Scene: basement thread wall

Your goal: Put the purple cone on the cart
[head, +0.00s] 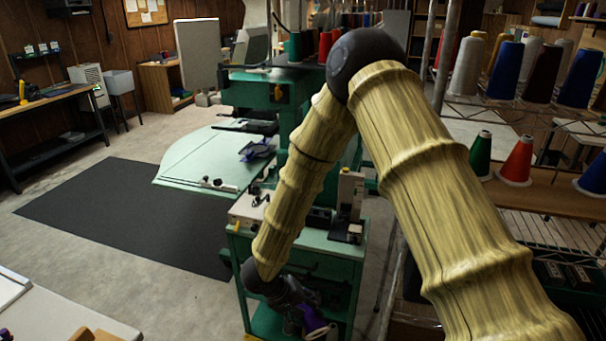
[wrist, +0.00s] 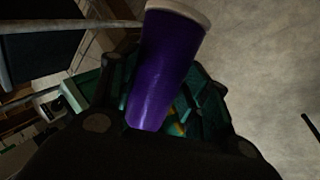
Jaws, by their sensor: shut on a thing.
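The purple cone (wrist: 167,62) fills the middle of the wrist view, tilted, with its pale rim at the top. It also shows small at the bottom of the head view (head: 318,327). My gripper (head: 302,318) is shut on the cone, with a dark finger on each side of it in the wrist view. The green cart (head: 345,251) stands below my arm in the head view. My gripper and the cone overlap the cart's near side in the picture, and I cannot tell the gap between them. My arm hides part of the cart's top.
The cart's top carries a pale box (head: 247,208) at left and a small upright device (head: 349,197) at right. Behind it is a green machine table (head: 195,160). A rack at right holds several thread cones (head: 518,160). A dark mat (head: 120,215) lies on open floor at left.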

